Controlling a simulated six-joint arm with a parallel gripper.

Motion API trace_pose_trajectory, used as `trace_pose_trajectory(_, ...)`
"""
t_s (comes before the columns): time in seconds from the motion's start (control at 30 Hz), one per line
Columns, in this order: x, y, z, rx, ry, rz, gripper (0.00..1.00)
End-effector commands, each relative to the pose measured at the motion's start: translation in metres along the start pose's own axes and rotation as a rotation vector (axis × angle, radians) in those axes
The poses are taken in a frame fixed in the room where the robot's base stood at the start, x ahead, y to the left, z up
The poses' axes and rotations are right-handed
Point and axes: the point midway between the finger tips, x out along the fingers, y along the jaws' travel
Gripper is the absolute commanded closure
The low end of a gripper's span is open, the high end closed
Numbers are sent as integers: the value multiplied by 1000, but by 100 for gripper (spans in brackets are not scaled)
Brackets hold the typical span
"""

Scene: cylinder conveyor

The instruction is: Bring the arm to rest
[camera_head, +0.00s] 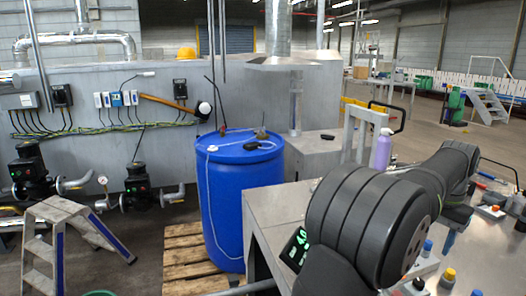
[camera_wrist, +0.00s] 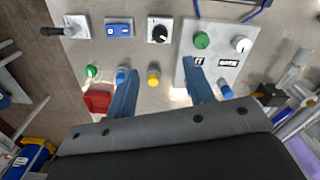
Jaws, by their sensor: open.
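My gripper (camera_wrist: 160,72) shows in the wrist view as two blue fingers spread apart. It is open, with nothing held between the fingers. It hangs over a metal table (camera_wrist: 140,58) carrying small control panels. A yellow button-like piece (camera_wrist: 153,78) shows in the gap between the fingers, apart from them. My dark arm reaches across the right side of the head view, over the metal table (camera_head: 275,207). The gripper itself is hard to make out there.
The wrist view shows a black knob (camera_wrist: 159,32), a green button (camera_wrist: 202,40), a white button (camera_wrist: 241,44) and a red block (camera_wrist: 98,101). In the head view, a blue barrel (camera_head: 240,205) stands left of the table, and a purple bottle (camera_head: 382,150) stands behind my arm.

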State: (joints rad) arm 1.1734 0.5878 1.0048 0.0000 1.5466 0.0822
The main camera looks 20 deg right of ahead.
Motion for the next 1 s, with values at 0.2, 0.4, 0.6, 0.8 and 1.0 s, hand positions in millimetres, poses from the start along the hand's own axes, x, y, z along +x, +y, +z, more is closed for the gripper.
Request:
trace_pose_trajectory(0.2, -45, 0, 0, 0, 4, 0, 52)
trace_pose_trajectory(0.4, -4, 0, 1, 0, -5, 0, 52)
trace_pose_trajectory(0.6, 37, 0, 1, 0, -5, 0, 52)
trace_pose_trajectory(0.8, 77, 0, 1, 0, -5, 0, 52)
trace_pose_trajectory(1.0, 117, 0, 1, 0, -6, 1, 52)
